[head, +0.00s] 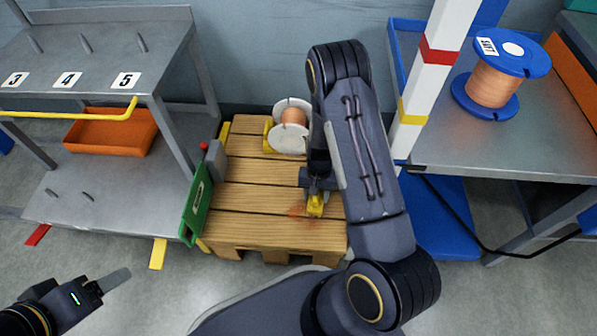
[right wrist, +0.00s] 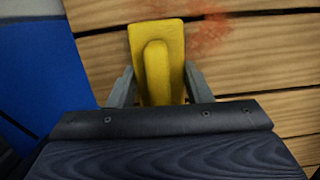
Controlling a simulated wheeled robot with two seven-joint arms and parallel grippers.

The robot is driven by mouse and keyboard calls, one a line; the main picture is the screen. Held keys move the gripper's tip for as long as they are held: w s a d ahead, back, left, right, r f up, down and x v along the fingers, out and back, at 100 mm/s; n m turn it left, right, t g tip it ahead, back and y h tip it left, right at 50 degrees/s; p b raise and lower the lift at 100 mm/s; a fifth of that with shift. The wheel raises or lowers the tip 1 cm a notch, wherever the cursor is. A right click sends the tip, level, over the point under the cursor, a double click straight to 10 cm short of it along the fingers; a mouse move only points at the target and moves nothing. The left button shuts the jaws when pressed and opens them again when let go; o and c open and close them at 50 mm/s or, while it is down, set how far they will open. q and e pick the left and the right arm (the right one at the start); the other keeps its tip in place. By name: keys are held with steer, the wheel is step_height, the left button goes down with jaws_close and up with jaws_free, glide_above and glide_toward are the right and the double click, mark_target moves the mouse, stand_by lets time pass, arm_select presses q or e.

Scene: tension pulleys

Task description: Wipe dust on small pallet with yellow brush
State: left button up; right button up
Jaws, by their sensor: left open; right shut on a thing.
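The small wooden pallet (head: 245,232) stands on the floor in the middle of the head view. A reddish dust patch (head: 303,214) lies on its boards near the front. It also shows in the right wrist view (right wrist: 207,33), just right of the brush. My right gripper (head: 317,192) is shut on the yellow brush (head: 315,207), over the pallet beside the dust. The brush fills the space between the fingers in the right wrist view (right wrist: 157,60). Whether it touches the boards I cannot tell. My left gripper (head: 112,282) is open and empty, low at the left, away from the pallet.
A white spool (head: 291,138) with copper wire stands at the pallet's back. A green panel (head: 197,208) borders its left side. A grey shelf (head: 75,75) with an orange bin (head: 112,133) stands left. A striped post (head: 431,75) and a table with a blue spool (head: 495,80) stand right.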

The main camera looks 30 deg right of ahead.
step_height(320, 180, up, 3)
steer(key=shift+d+r+p, duration=0.1)
steer(key=shift+p, duration=0.7)
steer(key=shift+r+p, duration=0.3)
steer(key=shift+r, duration=0.05)
step_height(320, 180, up, 4)
steer(key=p, duration=0.3)
steer(key=shift+r, duration=0.15)
steer(key=shift+r+p, duration=0.15)
steer(key=shift+p, duration=0.15)
